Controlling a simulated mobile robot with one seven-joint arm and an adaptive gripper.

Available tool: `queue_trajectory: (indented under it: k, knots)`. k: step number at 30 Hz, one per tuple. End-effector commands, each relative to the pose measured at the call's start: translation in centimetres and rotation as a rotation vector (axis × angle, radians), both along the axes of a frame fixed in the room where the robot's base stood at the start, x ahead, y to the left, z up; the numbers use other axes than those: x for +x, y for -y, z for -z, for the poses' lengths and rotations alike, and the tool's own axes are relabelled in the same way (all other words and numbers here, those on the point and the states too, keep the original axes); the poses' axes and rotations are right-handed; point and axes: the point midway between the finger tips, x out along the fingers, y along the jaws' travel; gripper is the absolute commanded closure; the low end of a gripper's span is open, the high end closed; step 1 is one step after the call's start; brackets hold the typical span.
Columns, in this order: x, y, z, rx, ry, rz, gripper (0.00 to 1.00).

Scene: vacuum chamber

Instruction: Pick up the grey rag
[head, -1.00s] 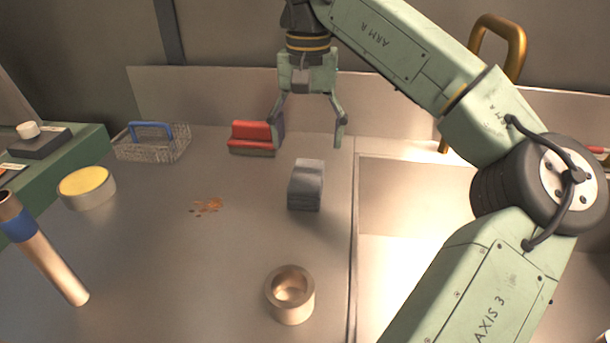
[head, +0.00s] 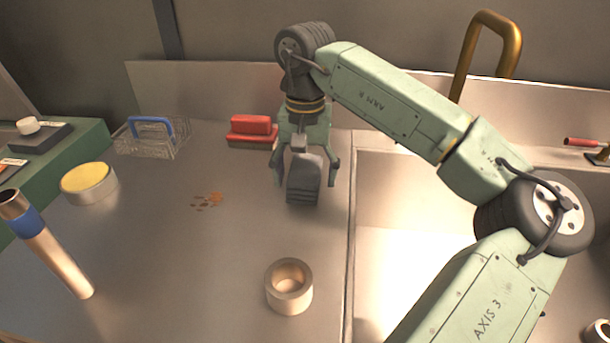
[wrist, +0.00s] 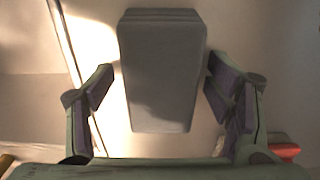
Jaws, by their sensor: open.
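The grey rag (head: 303,180) is a folded, block-like bundle standing on the metal worktop, left of the sink edge. In the wrist view the rag (wrist: 163,75) lies between and beyond the fingers, with a gap on both sides. My gripper (head: 306,176) is open, its fingers pointing down on either side of the rag in the head view. In the wrist view, my gripper (wrist: 163,95) shows both finger pads apart from the rag.
A metal ring cup (head: 289,287) is in front. The sink basin (head: 400,200) is right.

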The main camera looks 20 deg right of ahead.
Motion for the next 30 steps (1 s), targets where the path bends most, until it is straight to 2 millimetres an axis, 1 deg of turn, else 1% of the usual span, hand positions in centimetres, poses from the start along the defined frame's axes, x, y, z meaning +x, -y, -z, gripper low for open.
queue_trajectory:
  k: [1, 2, 24, 30]
  knots:
    - [0.00, -0.01, -0.01, 0.000, 0.000, 0.000, 0.28]
    - [0.00, -0.01, -0.02, 0.000, 0.000, 0.000, 0.30]
    - [0.02, -0.01, -0.06, 0.001, 0.000, 0.000, 0.78]
    - [0.02, -0.01, -0.12, 0.001, 0.000, 0.000, 0.78]
